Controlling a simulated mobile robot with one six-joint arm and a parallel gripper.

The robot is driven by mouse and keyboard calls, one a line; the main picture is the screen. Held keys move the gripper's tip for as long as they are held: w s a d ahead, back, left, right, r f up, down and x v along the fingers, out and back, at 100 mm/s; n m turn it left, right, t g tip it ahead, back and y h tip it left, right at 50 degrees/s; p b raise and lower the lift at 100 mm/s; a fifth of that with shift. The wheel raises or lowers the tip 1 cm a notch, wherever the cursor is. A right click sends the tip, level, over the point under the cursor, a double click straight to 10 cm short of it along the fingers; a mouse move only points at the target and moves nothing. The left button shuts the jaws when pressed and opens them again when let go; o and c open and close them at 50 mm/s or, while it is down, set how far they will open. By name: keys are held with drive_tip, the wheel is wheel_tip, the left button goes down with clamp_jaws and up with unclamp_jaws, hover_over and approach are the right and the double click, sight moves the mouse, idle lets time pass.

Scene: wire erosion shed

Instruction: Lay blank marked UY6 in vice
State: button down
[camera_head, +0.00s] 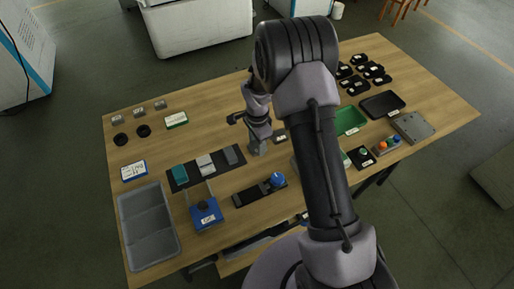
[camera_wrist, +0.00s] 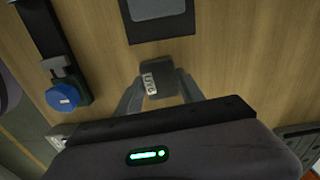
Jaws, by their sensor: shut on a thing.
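My gripper (camera_wrist: 160,92) is shut on a dark grey blank (camera_wrist: 174,82), seen between the two fingers in the wrist view. The blank carries a small white label that appears to read UY6. In the head view my gripper (camera_head: 257,149) is over the middle of the table, and the blank is hard to make out there. A long black vice (camera_head: 250,194) with a blue knob lies nearer the front edge, below my gripper in the picture. It also shows at the left of the wrist view (camera_wrist: 44,30). My gripper is apart from it.
A dark mat (camera_head: 180,184) with teal, white and grey blocks lies left of my gripper. A blue labelled device (camera_head: 206,214) and a grey tray (camera_head: 147,228) stand further left. A green tray (camera_head: 350,120) and black parts (camera_head: 362,77) are to the right.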

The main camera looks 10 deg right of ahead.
drive_tip(key=shift+r+p, duration=1.75)
drive_tip(key=shift+r, duration=1.55)
drive_tip(key=shift+f, duration=0.1)
